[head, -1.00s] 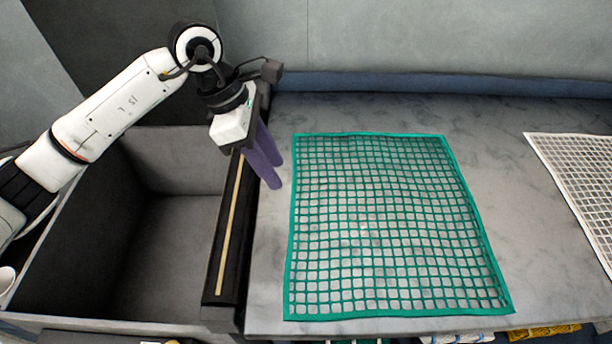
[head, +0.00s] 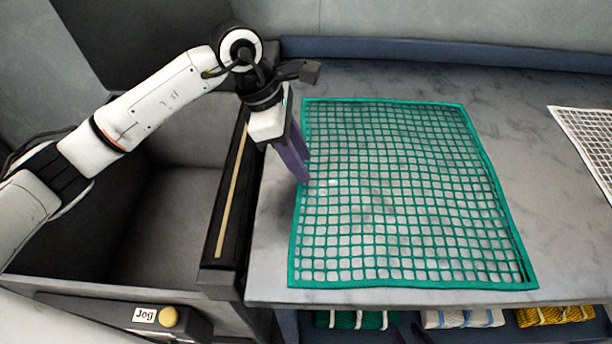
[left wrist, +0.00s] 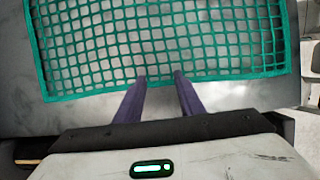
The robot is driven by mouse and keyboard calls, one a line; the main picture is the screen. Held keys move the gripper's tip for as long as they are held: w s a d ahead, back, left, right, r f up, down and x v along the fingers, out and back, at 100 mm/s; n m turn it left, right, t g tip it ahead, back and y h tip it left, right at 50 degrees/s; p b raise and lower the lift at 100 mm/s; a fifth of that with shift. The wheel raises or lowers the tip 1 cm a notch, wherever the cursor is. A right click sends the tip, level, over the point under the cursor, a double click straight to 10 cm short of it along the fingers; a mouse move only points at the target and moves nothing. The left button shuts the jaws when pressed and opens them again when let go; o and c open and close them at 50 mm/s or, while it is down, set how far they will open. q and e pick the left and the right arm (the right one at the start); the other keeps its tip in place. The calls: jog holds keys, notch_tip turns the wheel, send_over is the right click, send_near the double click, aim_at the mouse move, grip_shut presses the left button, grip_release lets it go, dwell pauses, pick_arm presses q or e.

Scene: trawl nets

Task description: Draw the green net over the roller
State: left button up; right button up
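The green net (head: 400,190) lies flat on the grey table, its left border near the roller; it also shows in the left wrist view (left wrist: 160,40). The roller (head: 232,205) is a dark bar with a tan stripe along the table's left edge, and the net does not cover it. My left gripper (head: 305,172) is over the net's left border, fingers pointing down. Two dark tips at the bottom edge look like my right gripper (head: 408,335), spread apart.
A deep grey bin (head: 165,230) is left of the roller. A white net (head: 590,140) lies at the table's right. Folded nets (head: 465,318) sit on a shelf below the front edge. A "Jog" button panel (head: 145,315) is at the lower left.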

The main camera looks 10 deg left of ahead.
pick_arm(q)
jog(key=shift+f, duration=0.1)
jog(key=shift+s, duration=0.1)
jog(key=shift+c, duration=0.8)
jog(key=shift+f, duration=0.1)
jog(key=c, duration=0.7)
grip_shut()
notch_tip(320, 180, up, 7)
jog(key=p, duration=0.4)
